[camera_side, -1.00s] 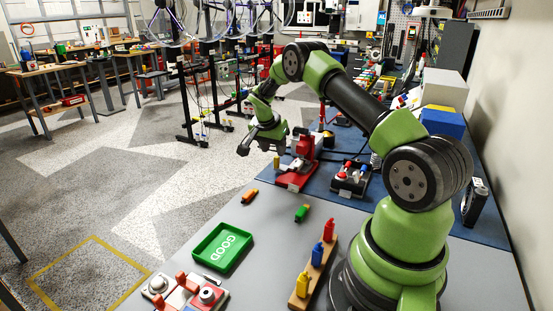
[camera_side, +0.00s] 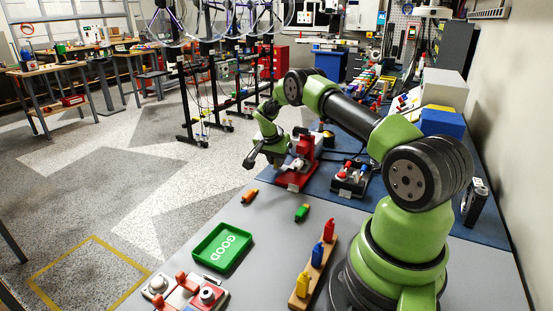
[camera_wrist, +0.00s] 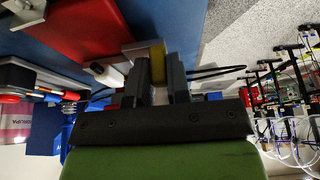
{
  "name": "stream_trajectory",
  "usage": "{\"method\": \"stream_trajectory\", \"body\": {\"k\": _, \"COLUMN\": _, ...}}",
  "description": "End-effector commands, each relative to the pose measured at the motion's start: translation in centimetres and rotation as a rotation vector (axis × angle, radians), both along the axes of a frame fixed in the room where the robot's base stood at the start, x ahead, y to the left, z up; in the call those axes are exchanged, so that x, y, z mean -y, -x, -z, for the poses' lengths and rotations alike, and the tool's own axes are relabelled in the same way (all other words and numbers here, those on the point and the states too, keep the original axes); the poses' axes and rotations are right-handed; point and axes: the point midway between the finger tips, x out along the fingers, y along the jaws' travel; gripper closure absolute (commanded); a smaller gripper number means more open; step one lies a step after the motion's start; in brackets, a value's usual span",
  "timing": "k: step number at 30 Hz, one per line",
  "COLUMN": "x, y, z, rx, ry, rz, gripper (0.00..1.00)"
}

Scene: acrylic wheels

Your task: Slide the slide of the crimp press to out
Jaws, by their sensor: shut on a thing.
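The crimp press (camera_side: 304,160) is red and stands on the blue mat at the left of the bench in the side view. Its red base also shows in the wrist view (camera_wrist: 85,35). The slide has a yellow handle (camera_wrist: 157,60) on a grey metal piece beside the red base. My gripper (camera_wrist: 159,72) is shut on the yellow handle, one dark finger on each side. In the side view my gripper (camera_side: 268,158) is low at the left side of the press and hides the handle.
An orange piece (camera_side: 250,195) and a green piece (camera_side: 302,212) lie in front. A green GOOD tray (camera_side: 222,246) and a wooden rack of coloured pieces (camera_side: 302,285) are nearer. The floor is left of the bench edge.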

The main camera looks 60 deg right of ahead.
Motion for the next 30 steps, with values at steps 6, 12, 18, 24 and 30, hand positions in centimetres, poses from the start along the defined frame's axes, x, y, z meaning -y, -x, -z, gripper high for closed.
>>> {"method": "stream_trajectory", "body": {"k": 6, "x": -1.3, "y": -0.1, "z": -0.1, "rx": -0.002, "ry": 0.001, "rz": -0.005, "gripper": 1.0}}
{"method": "stream_trajectory", "body": {"k": 12, "x": -4.7, "y": -0.1, "z": -0.1, "rx": -0.003, "ry": 0.001, "rz": -0.006, "gripper": 1.0}}
{"method": "stream_trajectory", "body": {"k": 18, "x": -6.8, "y": -0.1, "z": -0.1, "rx": 0.001, "ry": 0.001, "rz": -0.004, "gripper": 1.0}}
{"method": "stream_trajectory", "body": {"k": 24, "x": -7.1, "y": -0.1, "z": 0.0, "rx": 0.0, "ry": -0.001, "rz": 0.0, "gripper": 1.0}}
{"method": "stream_trajectory", "body": {"k": 30, "x": -7.1, "y": -0.1, "z": 0.0, "rx": -0.001, "ry": -0.002, "rz": 0.0, "gripper": 0.62}}
